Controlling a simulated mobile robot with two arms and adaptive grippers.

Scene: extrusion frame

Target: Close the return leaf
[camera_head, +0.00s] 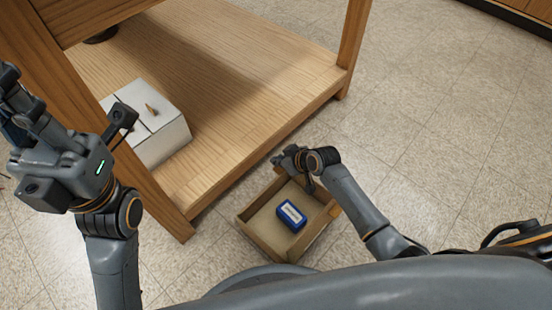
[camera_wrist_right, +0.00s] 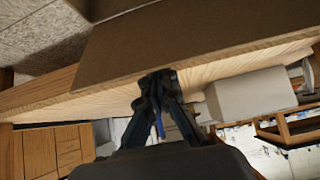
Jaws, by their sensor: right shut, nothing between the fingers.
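An open tan box (camera_head: 250,217) stands on the floor beside the wooden frame, with a blue packet (camera_head: 291,214) inside. I cannot tell for sure which panel is the return leaf. My right gripper (camera_head: 283,160) is at the box's far edge, shut and empty. In the right wrist view its fingertips (camera_wrist_right: 157,76) are together, close to the lower edge of a plain brown panel (camera_wrist_right: 185,38); whether they touch is unclear. My left gripper (camera_head: 14,118) is raised at the left, partly cut off by the picture edge, away from the box; its jaw opening is unclear.
A wooden shelf (camera_head: 235,100) with thick posts stands close to the box. A white carton (camera_head: 170,140) with a small tan piece on top sits on it; the carton seems to show in the right wrist view (camera_wrist_right: 250,95). Tiled floor (camera_head: 430,130) to the right is clear.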

